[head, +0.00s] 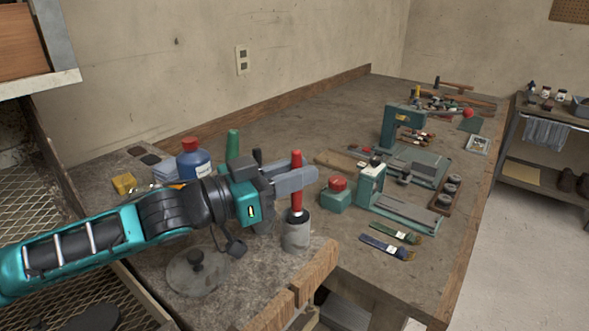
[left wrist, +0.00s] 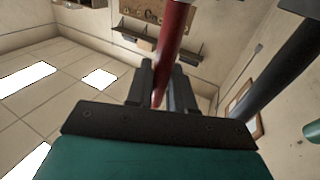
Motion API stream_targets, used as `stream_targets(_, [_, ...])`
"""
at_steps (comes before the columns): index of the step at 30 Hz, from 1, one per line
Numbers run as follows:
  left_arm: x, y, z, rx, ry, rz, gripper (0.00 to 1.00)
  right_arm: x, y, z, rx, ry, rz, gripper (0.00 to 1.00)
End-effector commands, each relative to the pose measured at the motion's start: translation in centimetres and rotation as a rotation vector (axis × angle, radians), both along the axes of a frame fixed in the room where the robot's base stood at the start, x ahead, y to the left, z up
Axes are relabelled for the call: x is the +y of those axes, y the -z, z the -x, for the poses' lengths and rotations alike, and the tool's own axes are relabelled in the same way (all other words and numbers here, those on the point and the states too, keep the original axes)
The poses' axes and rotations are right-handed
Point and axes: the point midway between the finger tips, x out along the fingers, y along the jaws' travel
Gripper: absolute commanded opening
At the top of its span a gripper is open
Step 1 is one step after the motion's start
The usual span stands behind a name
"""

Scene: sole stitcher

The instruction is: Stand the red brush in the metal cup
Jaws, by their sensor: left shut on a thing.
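The red brush (head: 297,198) is upright in the head view, with its dark lower part at the mouth of the metal cup (head: 296,237). I cannot tell how deep its lower end sits inside. The grey cup stands upright near the bench's front edge. My left gripper (head: 297,181) reaches in from the left and is shut on the red brush above the cup. In the left wrist view, the red brush (left wrist: 174,42) runs up from between the fingers of my left gripper (left wrist: 162,80). My right gripper is not in view.
A round lid with a knob (head: 196,274) lies left of the cup. A blue bottle (head: 194,166) and a green handle-like object (head: 232,144) stand behind my arm. A red-topped pot (head: 336,199), a teal machine (head: 370,187) and two flat brushes (head: 388,247) are to the right.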

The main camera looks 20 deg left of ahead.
Motion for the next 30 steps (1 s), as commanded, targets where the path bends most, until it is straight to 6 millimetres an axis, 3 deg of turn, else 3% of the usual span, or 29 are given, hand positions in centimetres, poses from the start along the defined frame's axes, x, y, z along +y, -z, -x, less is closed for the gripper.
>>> stream_targets(7, [0.00, 0.00, 0.00, -0.001, 0.000, 0.001, 0.00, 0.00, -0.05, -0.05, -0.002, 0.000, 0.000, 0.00])
stream_targets(8, [0.00, 0.01, 0.00, -0.001, 0.000, 0.001, 0.24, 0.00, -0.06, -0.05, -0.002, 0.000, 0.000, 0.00])
stream_targets(17, [0.00, 0.00, 0.00, -0.001, 0.000, 0.001, 0.52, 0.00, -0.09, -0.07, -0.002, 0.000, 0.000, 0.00])
stream_targets(30, [0.93, 0.33, 0.84, 0.002, -0.002, -0.001, 0.52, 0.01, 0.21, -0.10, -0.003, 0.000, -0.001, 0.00])
